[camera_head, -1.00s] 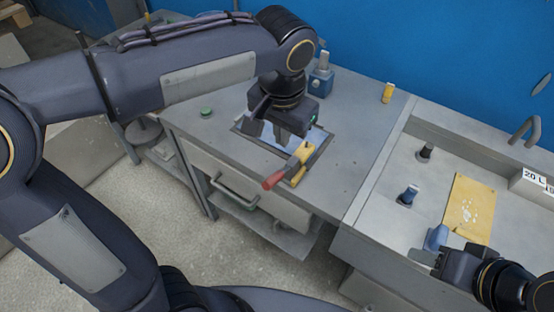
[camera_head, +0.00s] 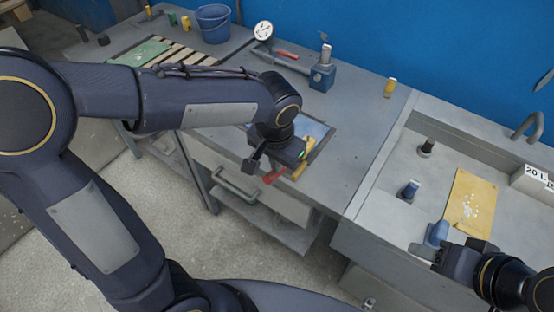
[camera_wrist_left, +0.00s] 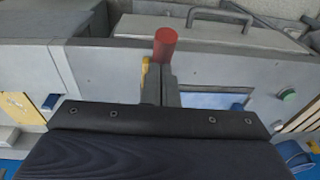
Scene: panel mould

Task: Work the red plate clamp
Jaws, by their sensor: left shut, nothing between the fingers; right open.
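The red plate clamp shows its red handle (camera_head: 274,177) and its yellow body (camera_head: 301,160) at the front edge of the bench, beside the framed blue-grey panel (camera_head: 315,130). My left gripper (camera_head: 268,163) is low at the clamp, and its body hides part of clamp and panel. In the left wrist view the left fingers (camera_wrist_left: 160,88) are together, with the round red handle end (camera_wrist_left: 165,42) just beyond their tips; I cannot tell whether they touch. A bit of yellow (camera_wrist_left: 145,68) shows beside the fingers. My right gripper (camera_head: 428,250) is open over the sink unit at the right.
A gauge (camera_head: 263,31), a red-handled tool (camera_head: 287,54), a blue block (camera_head: 322,75) and a yellow cylinder (camera_head: 389,87) stand at the back. A blue bucket (camera_head: 213,23) and slatted rack (camera_head: 180,54) are back left. The bench right of the clamp is clear.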

